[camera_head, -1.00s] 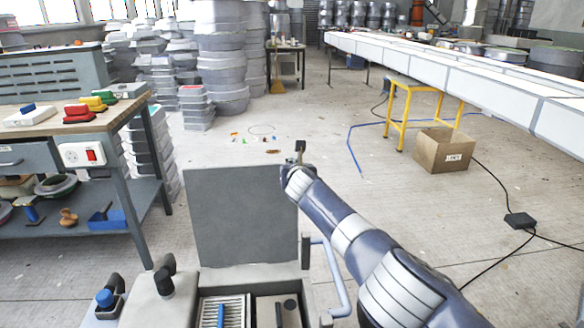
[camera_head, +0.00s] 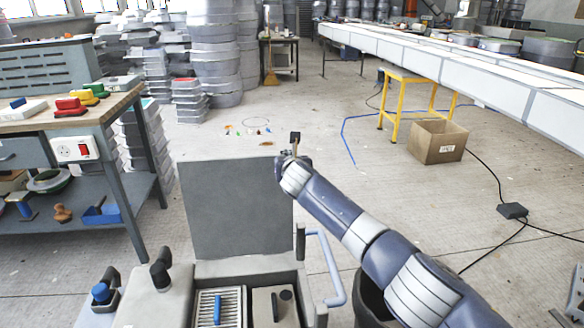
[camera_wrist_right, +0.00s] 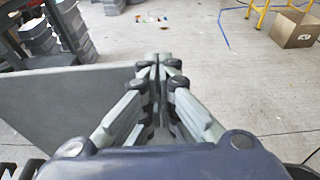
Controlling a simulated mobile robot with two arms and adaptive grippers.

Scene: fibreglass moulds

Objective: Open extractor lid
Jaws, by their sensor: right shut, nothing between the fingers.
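The extractor (camera_head: 165,302) stands at the bottom of the head view. Its grey lid (camera_head: 235,210) stands upright, hinged at the back of the body, and the inside shows. A slatted insert (camera_head: 232,303) with a blue handle lies in the opening. My right gripper (camera_head: 292,150) is beyond the lid's upper right corner in the head view, and I cannot tell whether it touches the lid. In the right wrist view the fingers (camera_wrist_right: 160,62) are closed together and empty, with the lid (camera_wrist_right: 60,105) to their left. My left gripper is not in view.
A workbench (camera_head: 110,108) with coloured tools stands at the left. A blue pipe handle (camera_head: 330,270) is on the extractor's right side. A cardboard box (camera_head: 438,143) and a yellow stool (camera_head: 402,105) stand at the right. Small coloured bits lie on the open floor behind the lid.

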